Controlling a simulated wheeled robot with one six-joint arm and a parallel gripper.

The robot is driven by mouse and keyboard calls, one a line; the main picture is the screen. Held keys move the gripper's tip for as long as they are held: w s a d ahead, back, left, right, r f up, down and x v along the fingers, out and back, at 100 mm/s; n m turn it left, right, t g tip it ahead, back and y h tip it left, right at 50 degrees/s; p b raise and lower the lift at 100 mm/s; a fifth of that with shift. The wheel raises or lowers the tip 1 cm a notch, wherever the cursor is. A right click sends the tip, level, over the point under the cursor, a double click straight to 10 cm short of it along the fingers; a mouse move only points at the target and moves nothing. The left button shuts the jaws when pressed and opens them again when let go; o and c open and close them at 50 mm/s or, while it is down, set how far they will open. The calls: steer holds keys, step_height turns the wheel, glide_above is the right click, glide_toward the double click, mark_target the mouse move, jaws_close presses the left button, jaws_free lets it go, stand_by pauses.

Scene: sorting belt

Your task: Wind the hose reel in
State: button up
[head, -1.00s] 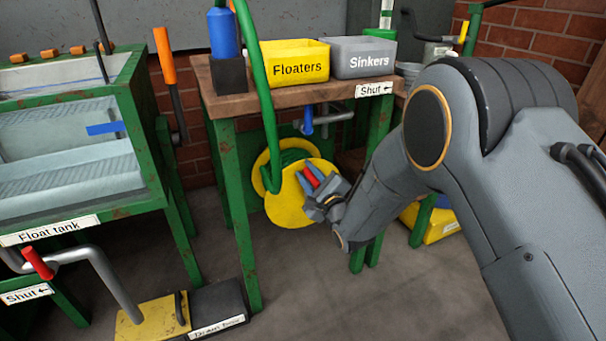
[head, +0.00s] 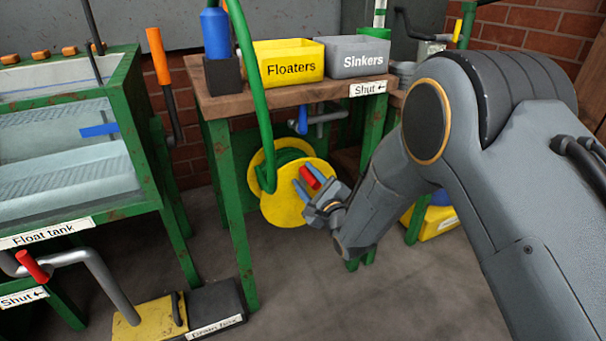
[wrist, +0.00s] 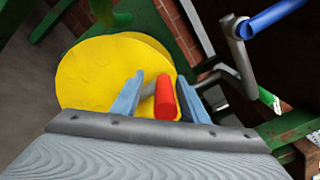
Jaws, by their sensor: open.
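The hose reel (head: 282,206) has yellow discs and hangs under the wooden bench, with green hose showing between the discs. The reel also fills the left middle of the wrist view (wrist: 95,75). Its crank has a red handle (head: 310,177) at the upper right of the front disc; in the wrist view the red handle (wrist: 165,98) stands between the two blue fingers. My gripper (head: 310,186) is open, with a finger on each side of the handle. The handle looks nearer the right finger; whether either finger touches it I cannot tell.
A green hose (head: 252,90) arches down in front of the bench (head: 225,100). A blue-handled valve (head: 302,122) on a grey pipe is above the reel, and shows at the wrist view's upper right. Green bench legs (head: 230,215) stand beside the reel.

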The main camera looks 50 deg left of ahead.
mark_target(315, 189)
steer(key=shift+p+v, duration=0.55)
steer(key=shift+v, duration=2.4)
